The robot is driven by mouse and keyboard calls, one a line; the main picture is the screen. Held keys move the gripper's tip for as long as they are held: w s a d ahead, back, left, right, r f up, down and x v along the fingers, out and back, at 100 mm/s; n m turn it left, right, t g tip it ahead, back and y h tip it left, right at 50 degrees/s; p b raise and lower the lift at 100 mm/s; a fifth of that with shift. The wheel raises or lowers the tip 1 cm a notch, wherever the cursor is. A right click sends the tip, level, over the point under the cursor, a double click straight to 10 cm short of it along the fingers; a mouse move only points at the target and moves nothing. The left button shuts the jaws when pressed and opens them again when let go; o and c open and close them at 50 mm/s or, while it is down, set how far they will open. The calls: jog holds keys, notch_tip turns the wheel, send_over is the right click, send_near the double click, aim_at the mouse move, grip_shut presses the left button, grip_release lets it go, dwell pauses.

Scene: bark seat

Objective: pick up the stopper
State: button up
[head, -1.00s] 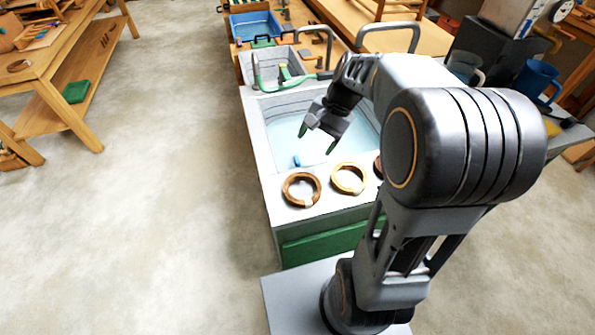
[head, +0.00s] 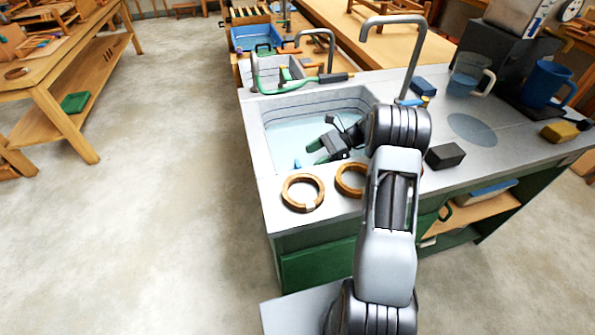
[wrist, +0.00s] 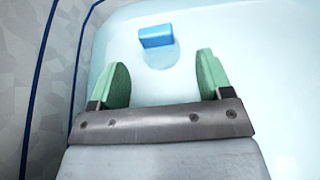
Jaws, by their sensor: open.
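The stopper (head: 297,163) looks like a small blue piece in the sink basin (head: 277,135), near its front left corner. In the wrist view the stopper (wrist: 156,37) is a blue block beyond the fingertips, roughly centred between them, with a faint shadow or reflection below it. My gripper (head: 317,152) is low over the basin, to the right of the stopper and pointing left. Its two green fingers are apart, with nothing between them, in the wrist view (wrist: 163,64). The stopper is not touched.
Wooden rings (head: 303,192) lie on the sink's front rim. A dark block (head: 445,156), a blue sponge-like block (head: 423,87) and a glass jug (head: 468,75) are on the counter to the right. Open floor lies left.

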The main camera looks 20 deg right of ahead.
aim_at(300, 164)
jog(key=shift+b+x, duration=0.3)
jog(key=shift+x, duration=3.95)
jog(key=shift+s+r, duration=0.2)
jog(key=c, duration=1.1)
jog(key=shift+o, duration=0.2)
